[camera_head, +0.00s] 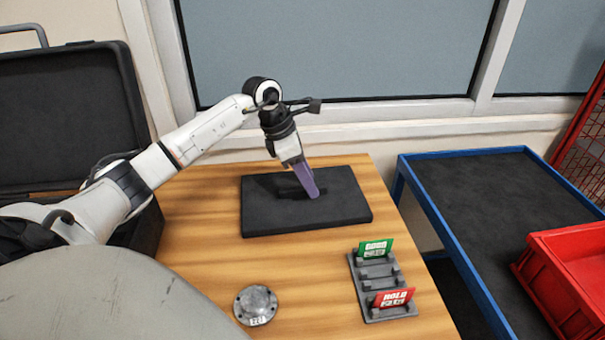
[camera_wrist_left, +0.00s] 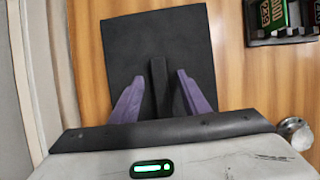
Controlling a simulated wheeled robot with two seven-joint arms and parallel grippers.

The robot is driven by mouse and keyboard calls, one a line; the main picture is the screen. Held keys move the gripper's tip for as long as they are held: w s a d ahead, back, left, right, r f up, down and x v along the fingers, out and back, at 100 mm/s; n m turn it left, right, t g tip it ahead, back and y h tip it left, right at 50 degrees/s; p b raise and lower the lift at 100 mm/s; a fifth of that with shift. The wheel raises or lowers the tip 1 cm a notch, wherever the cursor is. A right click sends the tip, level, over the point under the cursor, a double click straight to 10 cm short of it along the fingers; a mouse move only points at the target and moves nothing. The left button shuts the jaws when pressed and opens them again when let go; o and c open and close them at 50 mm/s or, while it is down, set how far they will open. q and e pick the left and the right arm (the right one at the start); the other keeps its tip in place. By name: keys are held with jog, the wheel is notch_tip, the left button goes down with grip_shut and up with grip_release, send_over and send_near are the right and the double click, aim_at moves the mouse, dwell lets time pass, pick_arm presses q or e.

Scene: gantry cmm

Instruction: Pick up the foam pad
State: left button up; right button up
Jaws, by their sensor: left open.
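The foam pad (camera_head: 345,205) is a flat, dark, rectangular slab lying on the wooden table; it also shows in the left wrist view (camera_wrist_left: 135,40). A narrow dark raised bar (camera_wrist_left: 158,72) stands on its middle; I cannot tell whether it is part of the pad. My left gripper (camera_head: 311,192), with purple fingers, points down over the middle of the pad. In the left wrist view the gripper (camera_wrist_left: 161,76) is open, with one finger on each side of the bar and gaps visible. My right gripper is not in view.
A grey rack (camera_head: 373,275) with green and red tags stands at the table's right front. A round metal disc (camera_head: 256,305) lies at the front. An open black case (camera_head: 65,110) is at left. A blue-edged cart (camera_head: 490,190) with a red bin (camera_head: 575,265) stands at right.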

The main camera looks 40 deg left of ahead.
pick_arm(q)
jog(key=shift+w+d+f, duration=0.1)
jog(key=shift+w+f, duration=0.1)
jog(key=shift+f, duration=0.3)
jog(key=shift+f, duration=0.2)
grip_shut()
